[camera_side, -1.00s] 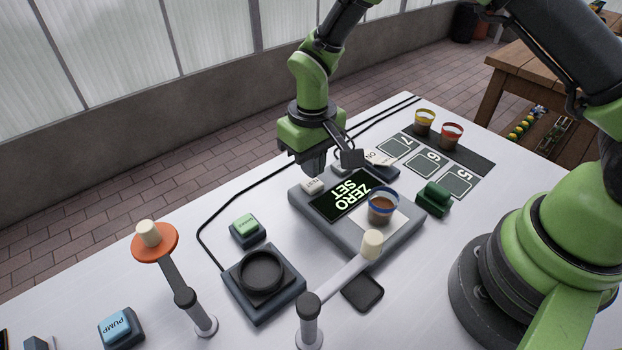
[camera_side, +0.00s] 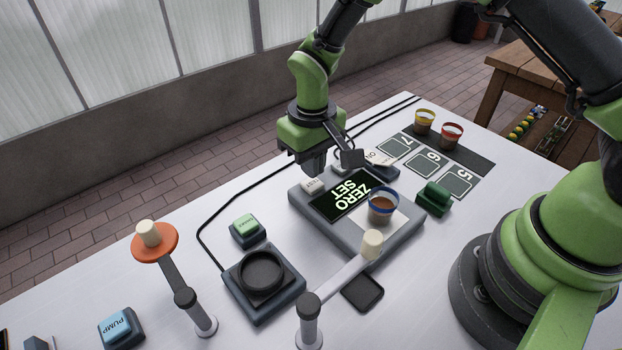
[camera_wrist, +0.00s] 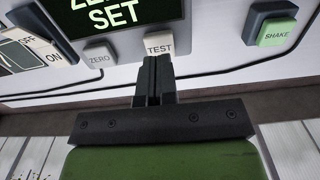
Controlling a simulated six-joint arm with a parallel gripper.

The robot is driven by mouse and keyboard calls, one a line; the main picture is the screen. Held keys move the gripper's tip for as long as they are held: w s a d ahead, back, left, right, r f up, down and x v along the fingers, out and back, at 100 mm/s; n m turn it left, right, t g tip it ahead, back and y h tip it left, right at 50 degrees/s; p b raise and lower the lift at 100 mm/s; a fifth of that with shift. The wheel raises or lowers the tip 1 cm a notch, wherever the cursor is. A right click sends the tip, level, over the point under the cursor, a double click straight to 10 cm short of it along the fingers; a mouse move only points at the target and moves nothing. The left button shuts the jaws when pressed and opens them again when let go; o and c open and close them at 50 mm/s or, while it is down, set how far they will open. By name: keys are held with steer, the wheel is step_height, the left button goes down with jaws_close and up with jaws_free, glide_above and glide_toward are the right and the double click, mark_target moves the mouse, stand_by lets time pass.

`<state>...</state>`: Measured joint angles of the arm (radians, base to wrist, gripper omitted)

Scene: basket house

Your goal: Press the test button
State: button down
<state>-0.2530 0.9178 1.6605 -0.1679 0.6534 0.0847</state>
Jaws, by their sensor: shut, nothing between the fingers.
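The test button (camera_wrist: 159,43) is a pale key marked TEST on the edge of a grey device (camera_side: 345,225). It also shows in the side view (camera_side: 311,186), just below my gripper. My gripper (camera_wrist: 155,62) is shut and empty. In the wrist view its fingertips lie at the lower edge of the test button and overlap it slightly. I cannot tell whether they touch it. The device's display (camera_side: 343,194) reads ZERO SET. A cup with brown contents and a blue rim (camera_side: 382,211) stands on the device's pale plate.
A ZERO button (camera_wrist: 98,58) sits beside the test button, and a green SHAKE button (camera_wrist: 276,33) stands apart on the other side. An OFF/ON switch (camera_wrist: 32,50) is near. Two posts with arms (camera_side: 176,275) (camera_side: 335,283) stand in front. Cables run along the table's back edge.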

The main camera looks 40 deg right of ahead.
mark_target(312, 183)
steer(key=shift+f, duration=0.2)
stand_by(0.5)
steer(key=shift+f, duration=1.25)
steer(key=shift+r, duration=1.45)
steer(key=shift+r, duration=3)
steer(key=shift+r, duration=0.15)
